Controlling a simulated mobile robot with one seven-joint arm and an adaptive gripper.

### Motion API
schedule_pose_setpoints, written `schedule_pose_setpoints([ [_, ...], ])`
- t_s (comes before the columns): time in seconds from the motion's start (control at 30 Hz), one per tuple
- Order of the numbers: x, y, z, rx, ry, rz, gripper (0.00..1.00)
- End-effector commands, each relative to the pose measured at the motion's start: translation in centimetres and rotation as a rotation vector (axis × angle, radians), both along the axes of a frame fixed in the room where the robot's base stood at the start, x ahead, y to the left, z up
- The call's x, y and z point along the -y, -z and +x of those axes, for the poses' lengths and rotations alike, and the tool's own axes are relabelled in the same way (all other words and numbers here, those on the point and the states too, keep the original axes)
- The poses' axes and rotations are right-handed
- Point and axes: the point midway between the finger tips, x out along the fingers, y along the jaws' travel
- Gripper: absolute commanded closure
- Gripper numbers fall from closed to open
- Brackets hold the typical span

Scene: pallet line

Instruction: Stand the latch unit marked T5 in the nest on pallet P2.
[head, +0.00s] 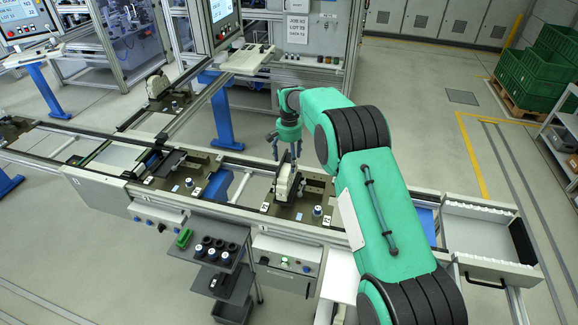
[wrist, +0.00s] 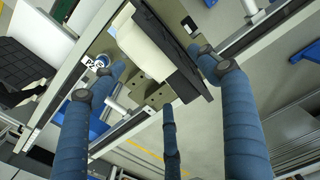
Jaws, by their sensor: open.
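A latch unit (head: 284,183) with a cream body and a black plate stands on the middle pallet (head: 312,207) of the front line; I cannot read a T5 mark on it. My gripper (head: 287,158) is just above it, pointing down. In the wrist view the blue fingers of my gripper (wrist: 157,68) are spread apart with the latch unit (wrist: 145,45) beyond and partly between them. I see no grip on it.
Another cream-and-black unit (head: 157,86) stands on the rear branch line. A pallet (head: 188,165) lies to the left on the front line. A dark cart (head: 212,252) stands in front with cups and a green piece. An open drawer (head: 482,232) sticks out at the right.

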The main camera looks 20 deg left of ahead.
Motion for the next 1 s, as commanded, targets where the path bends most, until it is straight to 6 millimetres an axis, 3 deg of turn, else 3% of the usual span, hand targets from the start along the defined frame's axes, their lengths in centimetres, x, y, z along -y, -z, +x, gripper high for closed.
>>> schedule_pose_setpoints([
  [0.3,0.0,-5.3,0.0,0.001,0.000,0.001,0.25],
  [0.5,0.0,-7.5,0.0,0.000,0.000,0.000,0.25],
  [1.0,0.0,-8.4,0.0,-0.001,0.000,0.000,0.25],
])
